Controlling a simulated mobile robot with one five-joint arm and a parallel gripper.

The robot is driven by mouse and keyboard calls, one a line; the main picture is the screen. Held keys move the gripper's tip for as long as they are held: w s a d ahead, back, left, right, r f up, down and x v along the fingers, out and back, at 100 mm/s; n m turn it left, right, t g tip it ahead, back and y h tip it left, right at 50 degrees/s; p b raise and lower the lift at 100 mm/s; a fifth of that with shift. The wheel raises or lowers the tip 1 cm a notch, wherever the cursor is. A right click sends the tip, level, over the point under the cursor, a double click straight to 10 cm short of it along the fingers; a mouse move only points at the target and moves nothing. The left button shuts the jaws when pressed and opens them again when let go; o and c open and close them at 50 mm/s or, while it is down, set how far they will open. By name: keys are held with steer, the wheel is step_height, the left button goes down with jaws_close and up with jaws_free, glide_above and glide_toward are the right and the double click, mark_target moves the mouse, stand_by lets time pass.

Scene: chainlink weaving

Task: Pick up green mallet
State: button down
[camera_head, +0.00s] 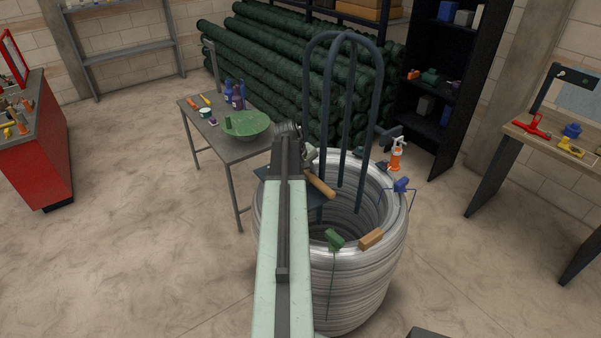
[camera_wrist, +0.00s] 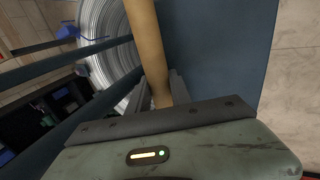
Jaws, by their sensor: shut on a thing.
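The green mallet shows as a tan wooden handle (camera_head: 320,184) beside the end of my arm, slanting down to the right over the wire coil. In the wrist view, the handle (camera_wrist: 148,40) runs down between the two jaws and out of the top edge. My gripper (camera_head: 304,160) is shut on this handle; its jaws (camera_wrist: 162,98) sit on either side of it. The mallet's head is not clear in the head view and is out of sight in the wrist view.
A large silver wire coil (camera_head: 343,300) stands below, with blue upright hoops (camera_head: 308,95). A dark blue plate (camera_wrist: 222,50) lies close to the handle. A green tool (camera_head: 335,240) and a brown block (camera_head: 371,239) rest on the coil's rim. A metal table (camera_head: 228,152) holds a green bowl (camera_head: 246,125).

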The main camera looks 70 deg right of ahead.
mark_target(311, 174)
stand_by(0.4)
steer(key=shift+r+p, duration=0.55)
steer(key=shift+p, duration=0.1)
steer(key=r+p, duration=0.2)
steer(key=r, duration=0.1)
steer(key=shift+s+a+p, duration=0.2)
steer(key=shift+s+p, duration=0.2)
steer(key=s+a, duration=0.2)
steer(key=s, duration=0.5)
steer(key=s+a+p, duration=0.1)
steer(key=s+a, duration=0.2)
steer(key=s, duration=0.4)
steer(key=shift+s+r, duration=0.15)
steer(key=shift+r, duration=0.25)
steer(key=c, duration=1.8)
jaws_free()
jaws_close()
steer(key=shift+f, duration=0.1)
